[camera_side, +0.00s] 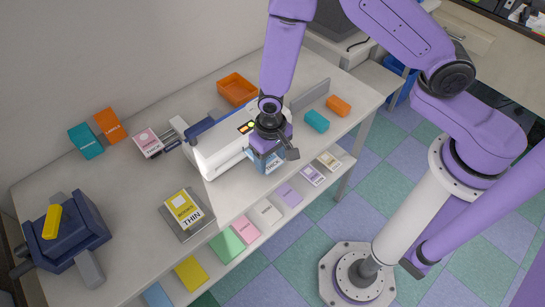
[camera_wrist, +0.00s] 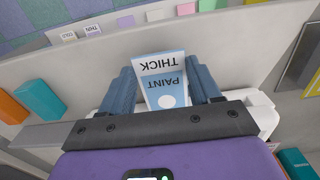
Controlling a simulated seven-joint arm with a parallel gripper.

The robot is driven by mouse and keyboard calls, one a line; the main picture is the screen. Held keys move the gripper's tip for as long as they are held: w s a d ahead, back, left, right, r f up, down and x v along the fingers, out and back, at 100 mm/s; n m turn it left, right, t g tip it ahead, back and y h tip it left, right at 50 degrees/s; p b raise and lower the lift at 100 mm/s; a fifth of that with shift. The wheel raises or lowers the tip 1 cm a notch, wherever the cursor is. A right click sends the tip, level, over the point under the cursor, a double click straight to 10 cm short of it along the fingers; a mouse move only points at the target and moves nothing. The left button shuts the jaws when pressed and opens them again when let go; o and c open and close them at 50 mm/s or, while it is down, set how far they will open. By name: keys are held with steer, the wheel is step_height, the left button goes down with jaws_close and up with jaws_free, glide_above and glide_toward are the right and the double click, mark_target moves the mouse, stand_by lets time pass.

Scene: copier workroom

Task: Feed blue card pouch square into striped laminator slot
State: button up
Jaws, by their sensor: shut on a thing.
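A pale blue and white card pouch (camera_wrist: 166,80) marked THICK and PAINT sits between the two blue fingers of my gripper (camera_wrist: 161,72), upside down in the wrist view. In the side view the pouch (camera_side: 266,163) shows below my gripper (camera_side: 263,153), at the right end of the white laminator (camera_side: 216,152). My gripper is shut on the pouch. The laminator has a dark blue part on top and a small lit panel. In the wrist view its white body (camera_wrist: 267,112) shows behind the gripper. Its slot and stripes cannot be made out, nor whether the pouch touches it.
An orange tray (camera_side: 237,89) stands behind the laminator. A grey upright plate (camera_side: 310,95), a teal block (camera_side: 316,121) and an orange block (camera_side: 339,106) stand to its right. A yellow THIN pouch (camera_side: 184,208) lies on a grey pad. Several coloured cards line the lower front shelf.

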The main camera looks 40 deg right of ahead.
mark_target(269, 161)
steer(key=shift+w, duration=0.45)
steer(key=o, duration=1.3)
steer(key=shift+o, duration=0.2)
step_height(269, 161, up, 17)
steer(key=s+d+r+n, duration=0.4)
steer(key=s+d+n, duration=0.2)
steer(key=s+d, duration=0.2)
steer(key=s+d+r+n, duration=0.4)
steer(key=s+d+n, duration=0.2)
steer(key=s, duration=0.6)
steer(key=shift+d+n, duration=0.3)
steer(key=shift+d, duration=0.55)
